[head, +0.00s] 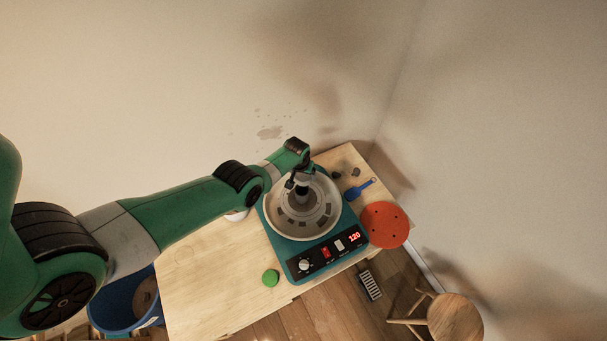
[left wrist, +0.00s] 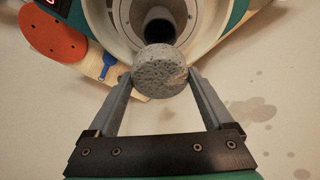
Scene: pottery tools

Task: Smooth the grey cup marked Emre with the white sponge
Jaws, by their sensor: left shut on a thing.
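My left gripper (head: 299,179) is over the pottery wheel, seen between its fingers in the left wrist view (left wrist: 160,82). It is shut on a round, pitted sponge (left wrist: 160,72), which looks pale grey there. A grey cup (head: 302,194) stands at the middle of the wheel head. Its dark opening shows in the left wrist view (left wrist: 160,28), just beyond the sponge. The sponge overlaps the near side of the cup in that view; I cannot tell whether they touch. No name on the cup can be read. My right gripper is not in view.
The teal pottery wheel (head: 293,262) shows 120 on its display, with a pale splash pan (head: 278,230) around the wheel head. A red disc (head: 384,225), blue tool (head: 360,189) and green round piece (head: 271,278) lie around it. The wooden table (head: 205,285) is clear at front left.

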